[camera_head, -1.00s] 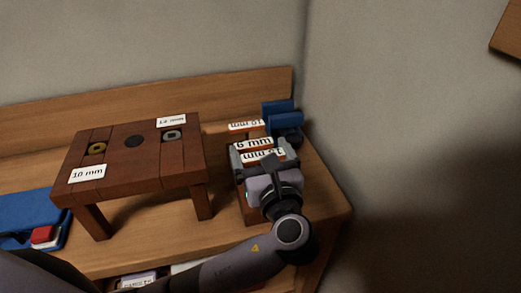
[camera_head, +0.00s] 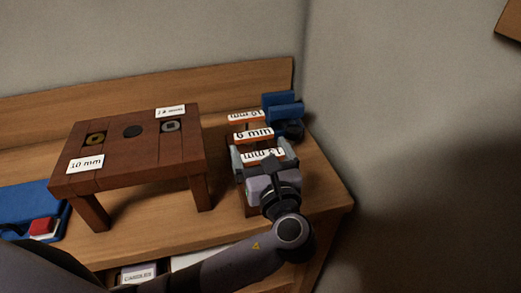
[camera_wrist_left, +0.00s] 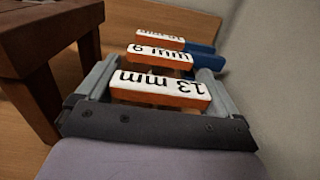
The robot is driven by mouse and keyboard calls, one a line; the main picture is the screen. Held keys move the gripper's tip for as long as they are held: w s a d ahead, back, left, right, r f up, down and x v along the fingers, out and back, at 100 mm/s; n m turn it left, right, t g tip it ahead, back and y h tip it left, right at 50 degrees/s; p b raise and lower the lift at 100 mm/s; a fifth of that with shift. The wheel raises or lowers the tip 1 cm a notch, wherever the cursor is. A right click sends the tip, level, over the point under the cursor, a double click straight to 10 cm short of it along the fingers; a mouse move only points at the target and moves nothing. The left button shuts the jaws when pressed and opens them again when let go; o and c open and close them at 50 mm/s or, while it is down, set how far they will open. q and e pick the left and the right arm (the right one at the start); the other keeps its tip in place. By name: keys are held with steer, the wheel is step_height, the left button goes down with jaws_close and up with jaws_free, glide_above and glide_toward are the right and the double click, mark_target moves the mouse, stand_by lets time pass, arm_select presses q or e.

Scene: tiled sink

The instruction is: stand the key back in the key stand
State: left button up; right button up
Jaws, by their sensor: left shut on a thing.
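My left gripper (camera_head: 264,162) is shut on a key with an orange handle and a white label reading 13 mm (camera_head: 262,156). In the left wrist view this 13 mm key (camera_wrist_left: 160,88) lies crosswise between the two grey fingers. Its lower part is hidden, so I cannot tell whether it is in the stand. The brown key stand (camera_head: 241,196) is mostly hidden under my gripper. Behind the held key are a 6 mm key (camera_head: 253,135) and another labelled key (camera_head: 246,116); both show in the left wrist view. My right gripper is not in view.
A dark wooden block-table (camera_head: 120,160) with a 10 mm label and inset fittings stands left of the stand. A blue object (camera_head: 283,108) sits behind the keys, near the wall. Bare bench (camera_head: 325,190) shows at right.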

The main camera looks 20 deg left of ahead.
arm_select(q)
steer(key=o, duration=0.8)
steer(key=shift+f, duration=0.1)
steer(key=v, duration=0.7)
steer(key=shift+s, duration=0.1)
